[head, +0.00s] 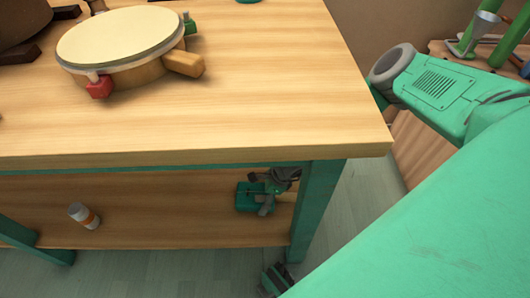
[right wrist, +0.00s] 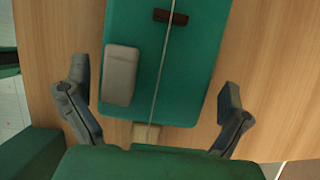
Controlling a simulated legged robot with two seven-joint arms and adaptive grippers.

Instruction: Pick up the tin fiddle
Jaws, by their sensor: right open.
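In the right wrist view the tin fiddle (right wrist: 185,75) is a green, flat tin body with rounded corners, a long string, a dark bridge and a pale grey plate. A short wooden piece shows at its lower end. It lies on a wooden surface (right wrist: 265,70). My right gripper (right wrist: 155,85) is open over its lower end, one finger on each side, apart from its edges. Whether the fingers are level with the tin is unclear. I cannot make out the fiddle in the head view, where my green right arm covers much of the right side. My left gripper is out of view.
A wooden table (head: 300,110) holds a round drum (head: 120,40) with wooden, red and green pegs. Green tubes (head: 490,40) stand at the far right. The tabletop's right half is clear.

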